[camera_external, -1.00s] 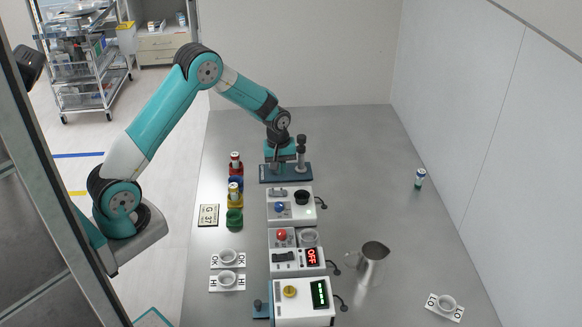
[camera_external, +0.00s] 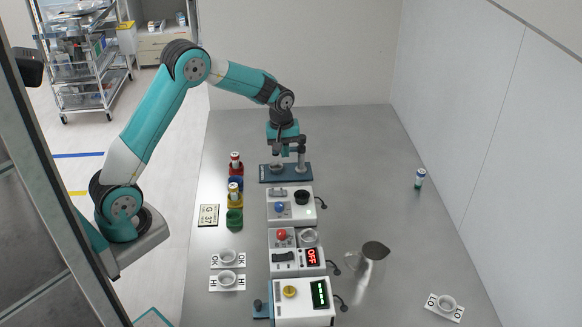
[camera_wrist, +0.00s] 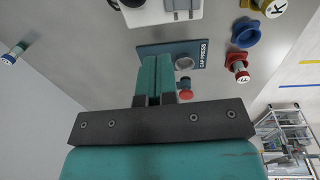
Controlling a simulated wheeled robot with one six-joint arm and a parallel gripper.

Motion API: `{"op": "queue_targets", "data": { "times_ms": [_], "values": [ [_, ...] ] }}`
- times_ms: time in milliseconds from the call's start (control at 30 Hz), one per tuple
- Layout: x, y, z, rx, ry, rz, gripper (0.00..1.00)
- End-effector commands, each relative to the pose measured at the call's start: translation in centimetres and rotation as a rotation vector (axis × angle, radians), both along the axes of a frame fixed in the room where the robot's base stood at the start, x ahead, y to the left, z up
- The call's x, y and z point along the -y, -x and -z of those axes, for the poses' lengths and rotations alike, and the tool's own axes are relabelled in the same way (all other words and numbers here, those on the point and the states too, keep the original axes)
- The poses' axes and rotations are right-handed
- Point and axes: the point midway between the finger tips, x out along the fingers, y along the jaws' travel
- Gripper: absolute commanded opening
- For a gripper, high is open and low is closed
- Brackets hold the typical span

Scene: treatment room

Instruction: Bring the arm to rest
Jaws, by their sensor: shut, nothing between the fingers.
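My arm reaches from the left of the steel table to its far end. From these views I cannot tell the height of the fingertips over the plate.
White devices (camera_external: 291,205) stand in a row down the table. A metal jug (camera_external: 372,262) and a lone vial (camera_external: 420,178) are to the right.

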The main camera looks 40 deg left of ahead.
Motion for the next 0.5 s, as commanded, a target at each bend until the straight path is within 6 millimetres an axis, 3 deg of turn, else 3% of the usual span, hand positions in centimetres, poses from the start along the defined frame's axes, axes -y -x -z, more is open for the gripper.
{"op": "queue_targets", "data": {
  "times_ms": [133, 267, 367, 500],
  "values": [
    [-1.5, 0.6, -1.0, 0.01, -0.014, 0.002, 0.0],
    [-6.7, 3.5, -4.2, 0.035, -0.073, 0.017, 0.0],
    [-12.3, 8.1, -7.1, 0.047, -0.15, 0.04, 0.0],
    [-19.1, 16.5, -9.9, 0.029, -0.265, 0.077, 0.0]
  ]
}}
